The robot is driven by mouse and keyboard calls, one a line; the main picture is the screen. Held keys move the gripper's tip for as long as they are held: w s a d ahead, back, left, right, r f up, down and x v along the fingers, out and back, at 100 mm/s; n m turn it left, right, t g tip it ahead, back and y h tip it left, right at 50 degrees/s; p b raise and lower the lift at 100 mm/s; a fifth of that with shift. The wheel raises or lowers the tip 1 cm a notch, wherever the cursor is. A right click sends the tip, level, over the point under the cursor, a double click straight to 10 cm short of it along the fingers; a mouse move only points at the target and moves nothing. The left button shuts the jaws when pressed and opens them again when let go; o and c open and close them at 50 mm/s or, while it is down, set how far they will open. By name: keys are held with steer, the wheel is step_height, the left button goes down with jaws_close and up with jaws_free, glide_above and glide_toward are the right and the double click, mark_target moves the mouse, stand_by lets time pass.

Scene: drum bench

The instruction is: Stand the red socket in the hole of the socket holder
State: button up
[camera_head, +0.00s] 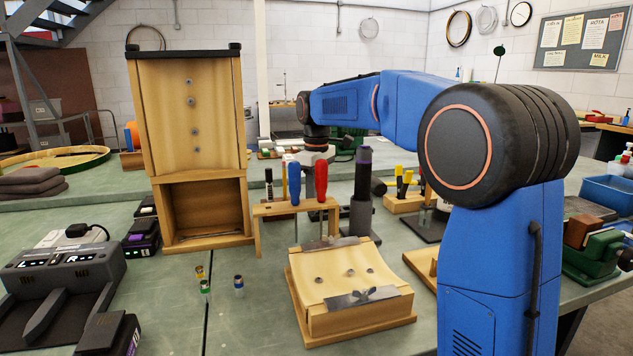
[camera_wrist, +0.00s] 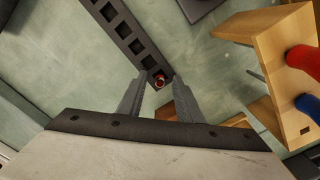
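The red socket (camera_wrist: 160,80) shows in the wrist view as a small red-rimmed ring with a dark bore. It is at the near end of the socket holder (camera_wrist: 138,48), a dark strip with a row of square holes. It appears upright in or over the end hole; how deep it sits I cannot tell. My gripper (camera_wrist: 160,77) has its fingers on either side of the socket, with a small gap showing on each side. In the head view my wrist is behind the screwdriver rack; the fingers, the red socket and the holder are not clearly visible there.
A wooden rack (camera_head: 258,211) holds blue and red screwdrivers close to my gripper; it also shows in the wrist view (camera_wrist: 262,32). Small green-banded (camera_head: 205,288) and blue-banded (camera_head: 239,284) pieces stand on the bench. A wooden block (camera_head: 345,324) is in front.

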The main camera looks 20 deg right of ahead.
step_height(320, 180, up, 17)
stand_by(0.5)
stand_by(0.4)
